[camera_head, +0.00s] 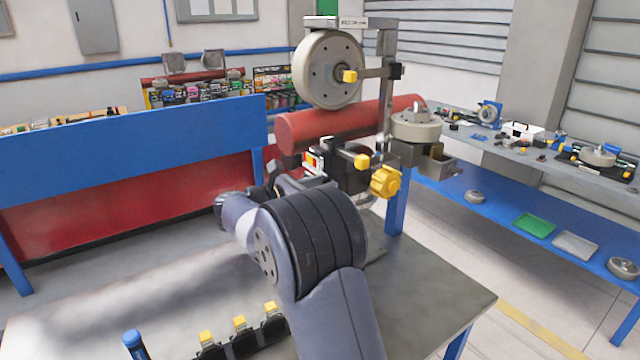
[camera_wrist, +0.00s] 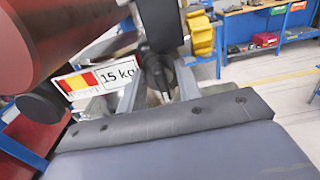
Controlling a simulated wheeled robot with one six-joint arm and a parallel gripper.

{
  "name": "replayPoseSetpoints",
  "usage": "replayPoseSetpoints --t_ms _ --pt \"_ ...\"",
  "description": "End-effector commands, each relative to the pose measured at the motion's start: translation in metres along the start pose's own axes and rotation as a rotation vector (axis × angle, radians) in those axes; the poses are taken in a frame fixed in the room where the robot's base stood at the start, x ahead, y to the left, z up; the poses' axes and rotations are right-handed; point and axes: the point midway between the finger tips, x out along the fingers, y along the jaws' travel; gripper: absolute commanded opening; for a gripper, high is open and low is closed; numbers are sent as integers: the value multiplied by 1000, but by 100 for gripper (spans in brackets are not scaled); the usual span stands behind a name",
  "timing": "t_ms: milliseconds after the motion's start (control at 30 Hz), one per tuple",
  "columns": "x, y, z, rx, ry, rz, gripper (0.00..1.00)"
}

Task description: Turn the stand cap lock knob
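A stand (camera_head: 385,105) carries a red cylinder (camera_head: 345,125), a grey wheel (camera_head: 328,70) and several yellow knobs. A large lobed yellow knob (camera_head: 385,181) is low on its right side; it also seems to show in the wrist view (camera_wrist: 200,35). A smaller yellow knob (camera_head: 361,161) is beside it, and another (camera_head: 350,76) is at the wheel's hub. Which one is the cap lock knob is not marked. My gripper (camera_wrist: 160,72) has its fingers apart, with a dark part (camera_wrist: 158,72) between or just beyond them.
A grey table (camera_head: 440,290) lies below, with several yellow-topped black clamps (camera_head: 240,335) at its front edge. A label reading 15 kg (camera_wrist: 98,80) is close by the left finger. A blue shelf bench (camera_head: 480,205) stands at right, a blue-and-red bench (camera_head: 130,150) at left.

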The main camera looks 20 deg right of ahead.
Motion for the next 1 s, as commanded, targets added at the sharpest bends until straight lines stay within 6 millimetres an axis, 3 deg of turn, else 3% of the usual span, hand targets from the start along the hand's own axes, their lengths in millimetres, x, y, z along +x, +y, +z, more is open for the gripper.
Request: replayPoseSetpoints --t_ms 133,500,1000 --pt "0 0 0 0 0 0 32" --pt "0 0 0 0 0 0 2" --pt "-1 -1 -3 134 0 0 1"
